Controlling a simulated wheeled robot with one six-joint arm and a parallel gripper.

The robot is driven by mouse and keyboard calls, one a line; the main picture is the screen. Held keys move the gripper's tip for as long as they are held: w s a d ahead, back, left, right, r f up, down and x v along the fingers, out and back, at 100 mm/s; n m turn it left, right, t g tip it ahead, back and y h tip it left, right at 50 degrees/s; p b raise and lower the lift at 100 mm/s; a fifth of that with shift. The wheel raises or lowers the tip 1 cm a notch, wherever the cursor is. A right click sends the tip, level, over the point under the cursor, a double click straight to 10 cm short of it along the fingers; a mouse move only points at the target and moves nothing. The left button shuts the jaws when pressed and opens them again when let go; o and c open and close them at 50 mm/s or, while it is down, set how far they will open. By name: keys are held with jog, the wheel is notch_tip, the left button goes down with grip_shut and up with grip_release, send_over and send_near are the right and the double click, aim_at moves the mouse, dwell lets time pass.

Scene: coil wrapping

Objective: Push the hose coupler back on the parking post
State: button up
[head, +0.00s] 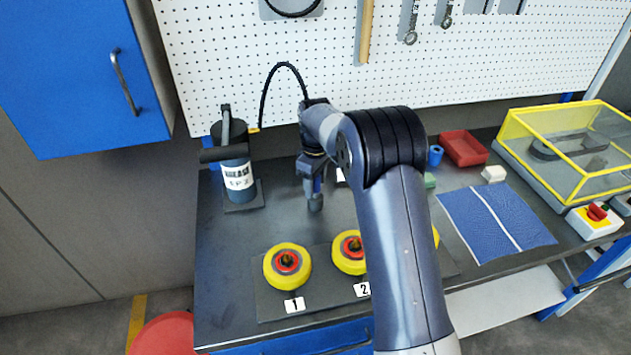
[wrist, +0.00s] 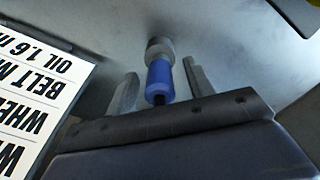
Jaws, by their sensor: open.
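The hose coupler, a blue sleeve with a grey metal end, shows in the wrist view (wrist: 159,78) between my two fingers, with gaps on both sides. My gripper (wrist: 158,88) is open around it and points down. In the head view my gripper (head: 312,178) is above the bench left of centre, and the coupler's grey lower end (head: 315,202) shows just below it. The black hose (head: 283,66) arches from the grease pump (head: 235,168) to behind my wrist. I cannot make out the parking post apart from the coupler's grey end.
Yellow wheels (head: 287,267) stand on a dark numbered plate in front of my gripper. A white label card (wrist: 40,100) is close at left in the wrist view. A blue cloth (head: 497,222), a red bin (head: 463,148) and a yellow-framed guard box (head: 570,150) are at right.

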notch_tip(320, 180, up, 11)
jog(key=shift+f+b, duration=0.1)
jog(key=shift+b, duration=0.55)
jog(key=shift+f, duration=0.1)
notch_tip(320, 180, down, 10)
jog(key=shift+f+p, duration=0.15)
jog(key=shift+p, duration=0.55)
jog(key=shift+r+p, duration=0.3)
jog(key=shift+r, duration=0.1)
